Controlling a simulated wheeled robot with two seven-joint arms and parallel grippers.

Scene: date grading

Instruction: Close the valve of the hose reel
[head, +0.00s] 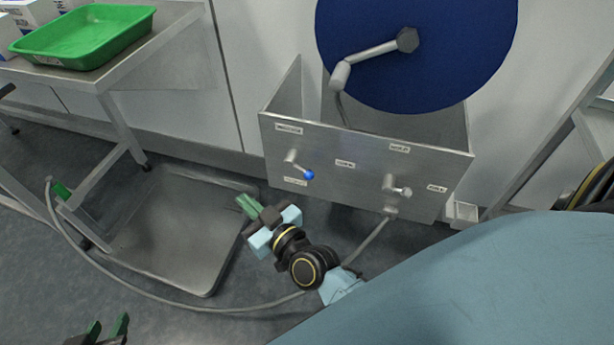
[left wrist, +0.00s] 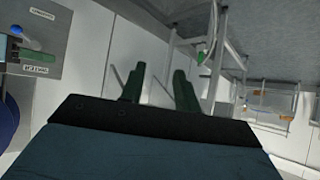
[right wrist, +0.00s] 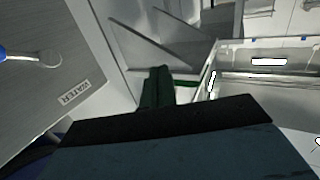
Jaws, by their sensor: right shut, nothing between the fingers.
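The hose reel (head: 440,75) is a large blue disc with a crank, above a steel panel (head: 340,180). On the panel's left is a blue-knobbed valve lever (head: 309,175), slanting down to the right. It also shows in the right wrist view (right wrist: 30,56). On the panel's right is a grey-knobbed valve lever (head: 403,191), pointing right. The hose (head: 180,303) leaves below this valve and crosses the floor. My right gripper (head: 246,206) is shut and empty, left of and below the blue-knobbed lever, apart from it. My left gripper (head: 108,330) is open and empty at bottom left.
A steel table (head: 95,80) with a green tray (head: 85,38) stands at left. A grey floor tray (head: 170,235) lies below my right gripper. The hose's green nozzle (head: 62,190) is by the table leg. Several small labels mark the panel.

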